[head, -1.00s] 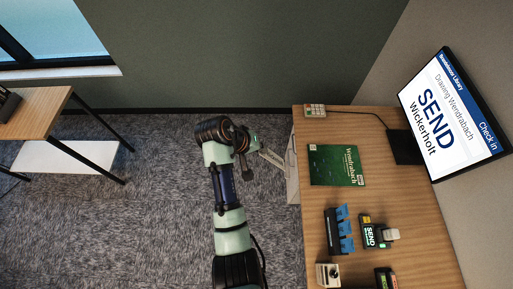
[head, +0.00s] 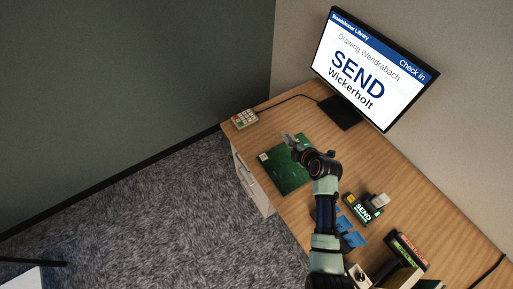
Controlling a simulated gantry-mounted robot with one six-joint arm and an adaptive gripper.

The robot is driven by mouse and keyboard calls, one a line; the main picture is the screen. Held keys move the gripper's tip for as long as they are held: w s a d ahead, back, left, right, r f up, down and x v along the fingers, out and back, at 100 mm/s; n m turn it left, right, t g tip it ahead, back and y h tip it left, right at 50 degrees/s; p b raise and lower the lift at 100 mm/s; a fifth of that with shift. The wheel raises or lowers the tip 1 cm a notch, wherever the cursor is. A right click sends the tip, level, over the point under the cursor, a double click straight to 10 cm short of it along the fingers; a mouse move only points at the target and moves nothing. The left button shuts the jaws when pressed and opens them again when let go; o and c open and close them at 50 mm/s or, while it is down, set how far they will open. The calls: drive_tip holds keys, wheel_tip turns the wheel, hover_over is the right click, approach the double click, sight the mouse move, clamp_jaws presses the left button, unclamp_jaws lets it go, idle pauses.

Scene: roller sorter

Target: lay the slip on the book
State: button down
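The green book (head: 284,172) lies flat near the far left end of the desk, with a small pale mark at its left corner. My gripper (head: 291,139) is above the book's far edge, and my arm covers part of its right side. A pale grey shape shows at the fingertips; I cannot tell whether it is the slip or the fingers. The fingers are too small to show whether they are open or shut. No slip can be made out clearly on the book.
A keypad (head: 245,118) sits at the desk's left corner. A monitor (head: 372,68) reading SEND Wickerholt stands behind. A small device labelled SEND (head: 362,208), a blue rack (head: 350,236) and dark-spined books (head: 409,250) are to the right. Bare desk (head: 353,155) lies below the monitor.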

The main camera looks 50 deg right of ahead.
wheel_tip(320, 180, down, 9)
drive_tip(key=s+d+b, duration=0.2)
drive_tip(key=b, duration=0.4)
drive_tip(key=shift+s+d+f, duration=0.2)
drive_tip(key=shift+s, duration=0.05)
drive_tip(key=c, duration=1.2)
unclamp_jaws()
drive_tip(key=shift+c, duration=0.2)
drive_tip(key=v, duration=1.2)
